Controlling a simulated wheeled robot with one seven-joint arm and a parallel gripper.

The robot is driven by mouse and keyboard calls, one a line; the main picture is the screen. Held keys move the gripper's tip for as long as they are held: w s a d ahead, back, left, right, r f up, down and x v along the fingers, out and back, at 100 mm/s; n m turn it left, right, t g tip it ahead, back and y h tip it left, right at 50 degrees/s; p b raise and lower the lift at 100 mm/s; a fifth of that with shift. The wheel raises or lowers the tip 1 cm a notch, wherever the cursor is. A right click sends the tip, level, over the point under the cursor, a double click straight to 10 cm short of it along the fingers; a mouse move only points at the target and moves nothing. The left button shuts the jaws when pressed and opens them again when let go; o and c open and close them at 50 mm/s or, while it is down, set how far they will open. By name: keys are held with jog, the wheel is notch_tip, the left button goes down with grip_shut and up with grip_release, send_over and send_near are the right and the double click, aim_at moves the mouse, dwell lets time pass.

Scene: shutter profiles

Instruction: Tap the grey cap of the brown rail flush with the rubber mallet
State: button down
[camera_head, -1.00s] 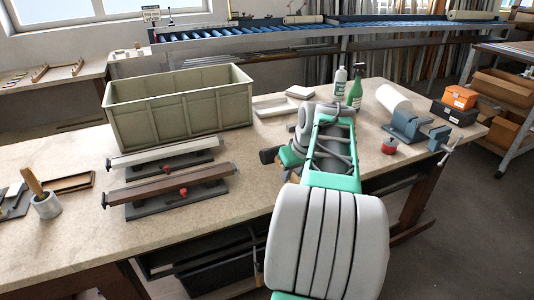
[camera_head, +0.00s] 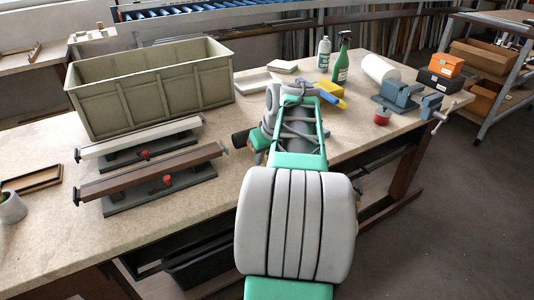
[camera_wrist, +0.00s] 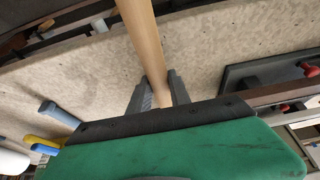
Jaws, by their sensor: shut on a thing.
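The brown rail (camera_head: 150,172) lies on a dark base with a red knob on the workbench; part of it shows at the right of the wrist view (camera_wrist: 284,92). Its grey cap (camera_head: 224,148) appears at the rail's right end, small; how far it sticks out cannot be told. My gripper (camera_wrist: 160,90) is shut on the wooden handle (camera_wrist: 142,40) of the mallet, which runs out of the top of the wrist view. The mallet's head is outside that view. A dark cylinder (camera_head: 241,138) beside my wrist, right of the rail's end, may be the head.
A white rail (camera_head: 140,138) lies parallel behind the brown one. A large grey-green crate (camera_head: 150,92) stands behind both. The front bench strip is clear.

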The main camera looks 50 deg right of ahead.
jog(key=shift+f, duration=0.3)
jog(key=shift+a, duration=0.1)
jog(key=shift+w+a+b, duration=0.2)
jog(key=shift+w+a, duration=0.05)
jog(key=shift+a, duration=0.5)
jog(key=shift+w+a+b, duration=0.2)
jog(key=shift+a+b, duration=0.05)
jog(key=shift+a, duration=0.5)
jog(key=shift+w+a+b, duration=0.2)
jog(key=shift+w+a, duration=0.05)
jog(key=shift+a, duration=0.5)
jog(key=shift+s+d+r+p, duration=0.1)
jog(key=shift+s+d+p, duration=0.15)
jog(key=shift+d, duration=0.35)
jog(key=shift+s+d+r+p, duration=0.15)
jog(key=shift+d+p, duration=0.1)
jog(key=shift+d, duration=0.35)
jog(key=shift+d+f, duration=0.15)
jog(key=shift+d, duration=0.15)
jog(key=shift+s+a, duration=0.1)
